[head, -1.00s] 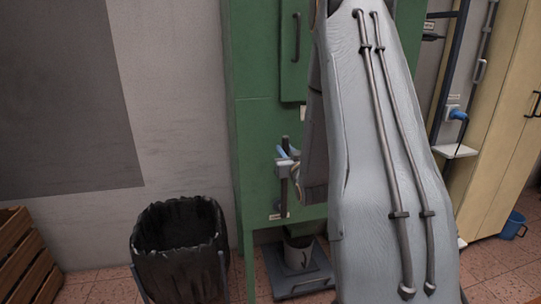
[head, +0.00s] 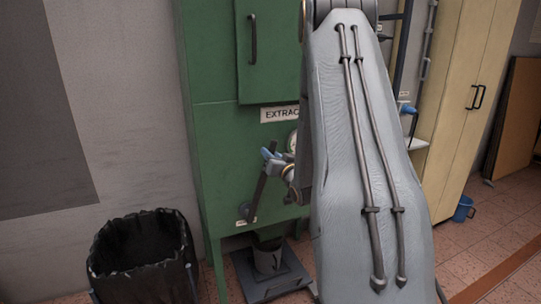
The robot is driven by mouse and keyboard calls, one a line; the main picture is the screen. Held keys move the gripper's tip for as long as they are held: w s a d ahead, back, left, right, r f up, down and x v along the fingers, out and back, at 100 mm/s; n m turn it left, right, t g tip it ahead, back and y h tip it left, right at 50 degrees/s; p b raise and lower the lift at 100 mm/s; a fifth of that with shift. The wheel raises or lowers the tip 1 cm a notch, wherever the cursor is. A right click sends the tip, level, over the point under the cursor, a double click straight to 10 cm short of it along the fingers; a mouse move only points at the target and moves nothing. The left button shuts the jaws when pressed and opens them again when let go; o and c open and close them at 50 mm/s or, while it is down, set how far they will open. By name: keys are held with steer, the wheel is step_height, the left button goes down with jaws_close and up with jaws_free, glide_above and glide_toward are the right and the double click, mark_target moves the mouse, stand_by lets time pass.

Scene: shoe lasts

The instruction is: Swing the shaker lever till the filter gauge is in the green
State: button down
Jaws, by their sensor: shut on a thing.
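The shaker lever (head: 257,188) is a dark bar on the front of the green extractor cabinet (head: 215,150). It rises from a pivot low on the panel and leans to the right. My gripper (head: 271,157), with blue fingertips, is shut on the lever near its upper end. A round pale gauge (head: 293,142) sits just above and right of the gripper. My arm hides part of it, and I cannot read its needle or colours.
A bin with a black liner (head: 140,255) stands at the lower left. A grey bucket (head: 268,256) sits on a low platform under the cabinet. Cream lockers (head: 468,100) and a blue bucket (head: 464,209) are at the right. My arm covers the middle.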

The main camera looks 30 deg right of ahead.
steer(key=shift+d, duration=0.25)
steer(key=c, duration=1.6)
jaws_free()
steer(key=shift+s+d+f, duration=0.1)
steer(key=shift+d, duration=0.05)
steer(key=shift+o, duration=0.2)
steer(key=shift+a, duration=0.2)
steer(key=s+a+b, duration=0.1)
steer(key=s, duration=0.6)
steer(key=shift+s+a+b, duration=0.25)
steer(key=shift+b, duration=0.05)
